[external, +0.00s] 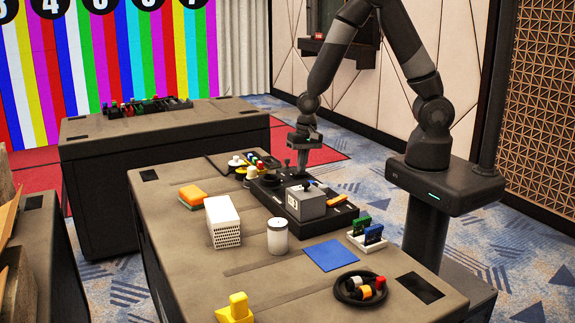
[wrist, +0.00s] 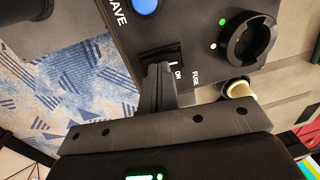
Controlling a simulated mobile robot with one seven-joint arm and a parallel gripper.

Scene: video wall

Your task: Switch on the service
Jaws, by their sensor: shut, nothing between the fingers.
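A black control unit (external: 265,192) lies on the near table. The wrist view shows its panel (wrist: 205,35) close up, with a dark rocker switch (wrist: 160,60) marked ON and a line. A blue button (wrist: 146,5) sits beside lettering ending in "AVE". A round black fuse socket (wrist: 249,43) has a green and a white dot beside it. My gripper (external: 302,166) is over the far part of the unit. In the wrist view its shut, empty fingers (wrist: 158,72) are at the switch and hide part of it. Contact and the switch's position cannot be told.
A grey box (external: 312,206) stands on the unit's near part. A white slotted block (external: 223,222), white jar (external: 278,238), orange sponge (external: 192,195), blue mat (external: 331,255), card rack (external: 367,240) and round black tray (external: 345,296) surround it.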

